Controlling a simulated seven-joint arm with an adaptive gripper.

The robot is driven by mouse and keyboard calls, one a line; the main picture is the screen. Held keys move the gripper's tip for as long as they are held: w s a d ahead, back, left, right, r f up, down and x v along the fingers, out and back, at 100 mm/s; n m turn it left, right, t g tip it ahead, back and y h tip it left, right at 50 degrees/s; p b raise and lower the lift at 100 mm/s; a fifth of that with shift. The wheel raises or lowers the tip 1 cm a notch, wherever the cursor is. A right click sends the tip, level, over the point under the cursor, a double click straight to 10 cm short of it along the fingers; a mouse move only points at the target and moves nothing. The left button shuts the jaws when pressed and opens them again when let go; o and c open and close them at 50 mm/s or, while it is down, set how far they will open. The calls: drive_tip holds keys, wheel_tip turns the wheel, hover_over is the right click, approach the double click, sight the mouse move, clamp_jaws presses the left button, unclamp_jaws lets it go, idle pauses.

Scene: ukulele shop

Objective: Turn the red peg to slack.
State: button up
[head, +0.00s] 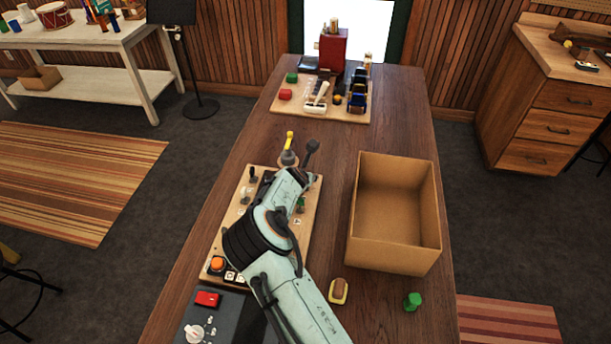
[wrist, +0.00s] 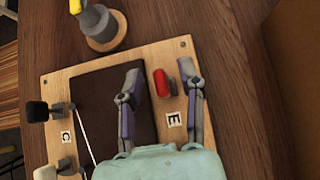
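The red peg (wrist: 161,83) stands on the wooden tuning board (wrist: 222,133), beside a label marked E (wrist: 174,120). My gripper (wrist: 162,72) is open, with one finger on each side of the red peg. In the wrist view gaps show between the peg and both fingers; I cannot tell how high the fingertips are above the board. In the head view the board (head: 217,246) lies under my arm, which hides the red peg and the fingertips.
A black peg (wrist: 37,111) and a white peg (wrist: 45,172) stand at the board's left edge. A yellow-topped post (head: 289,145) stands just beyond the board. A green peg (head: 300,204) shows beside my arm. An open cardboard box (head: 395,252) stands to the right.

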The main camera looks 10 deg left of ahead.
clamp_jaws()
drive_tip(key=shift+m, duration=0.3)
drive_tip(key=m+g+h, duration=0.1)
drive_tip(key=m+h, duration=0.3)
drive_tip(key=m, duration=0.1)
drive_tip(key=shift+w, duration=0.1)
drive_tip(key=shift+w+m+g+h, duration=0.2)
drive_tip(key=shift+m+g+h, duration=0.4)
drive_tip(key=shift+m+h, duration=0.5)
drive_tip(key=shift+m, duration=0.3)
drive_tip(key=shift+s, duration=0.2)
drive_tip(key=shift+s+a+r, duration=0.1)
drive_tip(key=shift+s+a, duration=0.05)
unclamp_jaws()
drive_tip(key=shift+m, duration=0.3)
